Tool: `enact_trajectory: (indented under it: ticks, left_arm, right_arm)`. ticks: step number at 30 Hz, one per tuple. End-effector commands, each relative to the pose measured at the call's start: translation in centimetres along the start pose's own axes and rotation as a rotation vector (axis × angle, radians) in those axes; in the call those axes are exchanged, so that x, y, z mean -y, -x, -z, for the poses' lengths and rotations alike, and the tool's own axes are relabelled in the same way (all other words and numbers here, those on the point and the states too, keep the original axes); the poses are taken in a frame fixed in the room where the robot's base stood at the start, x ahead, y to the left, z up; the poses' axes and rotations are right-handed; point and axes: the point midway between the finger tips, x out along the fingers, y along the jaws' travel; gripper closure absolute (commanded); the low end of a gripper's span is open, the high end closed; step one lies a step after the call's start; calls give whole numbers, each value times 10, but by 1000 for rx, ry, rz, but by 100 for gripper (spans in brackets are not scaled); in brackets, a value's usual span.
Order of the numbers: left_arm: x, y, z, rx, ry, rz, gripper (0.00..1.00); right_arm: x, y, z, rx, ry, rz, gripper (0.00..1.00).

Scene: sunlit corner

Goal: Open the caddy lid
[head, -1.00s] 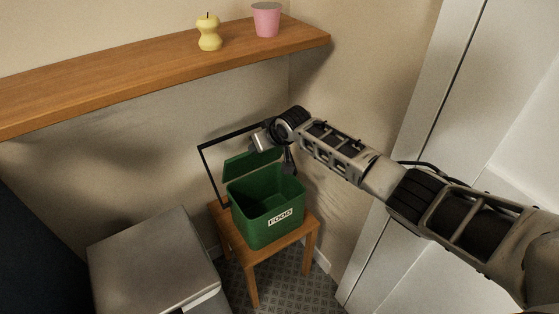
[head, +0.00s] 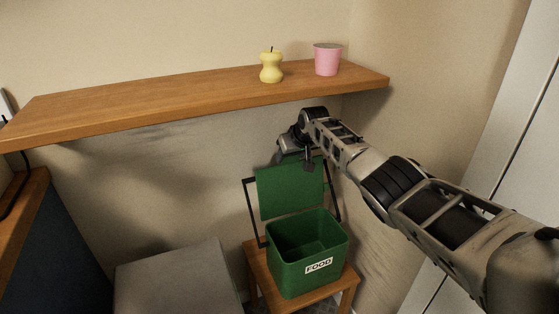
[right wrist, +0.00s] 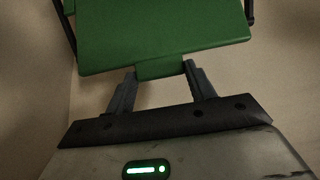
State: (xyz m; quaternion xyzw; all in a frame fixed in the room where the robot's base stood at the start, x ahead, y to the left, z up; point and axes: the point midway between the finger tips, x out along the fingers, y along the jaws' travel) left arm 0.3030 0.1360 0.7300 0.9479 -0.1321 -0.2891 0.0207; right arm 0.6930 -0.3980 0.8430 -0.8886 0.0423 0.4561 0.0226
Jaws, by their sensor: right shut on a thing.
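The green food caddy (head: 286,272) stands on a small wooden stool, its white FOOD label facing front. Its green lid (head: 290,192) is raised and stands close to upright at the back, and the inside of the caddy shows empty. The dark carrying handle (head: 251,210) stands up around the lid. My right gripper (head: 298,162) is at the lid's top edge. In the right wrist view, the two fingers of my right gripper (right wrist: 162,82) are on either side of the tab on the lid (right wrist: 160,68), shut on it. My left gripper is not in view.
A wooden shelf (head: 190,101) runs along the wall above the caddy, with a yellow pear-like ornament (head: 271,67) and a pink cup (head: 327,60) on it. A grey box-like unit (head: 170,280) stands left of the wooden stool (head: 345,285). The wall is close behind.

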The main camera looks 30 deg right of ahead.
Motion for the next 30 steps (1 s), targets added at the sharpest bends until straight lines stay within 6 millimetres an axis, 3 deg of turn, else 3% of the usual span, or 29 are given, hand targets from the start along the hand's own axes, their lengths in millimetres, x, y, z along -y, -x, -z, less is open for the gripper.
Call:
enact_trajectory:
  ticks: [1,13,14,15,16,25,30]
  left_arm:
    - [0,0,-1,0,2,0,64]
    - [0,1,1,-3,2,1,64]
    - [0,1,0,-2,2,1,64]
    - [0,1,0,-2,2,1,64]
    - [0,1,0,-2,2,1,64]
    - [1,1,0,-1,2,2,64]
    - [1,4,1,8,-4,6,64]
  right_arm:
    - [0,5,13,-37,-3,2,87]
    - [-1,5,14,-38,-2,0,86]
    - [-1,5,14,-38,-2,0,37]
    - [-1,5,14,-38,-2,0,26]
    - [-1,5,13,-36,-2,0,24]
    - [-2,4,9,-25,-3,-3,24]
    - [-3,13,10,-26,-1,-3,24]
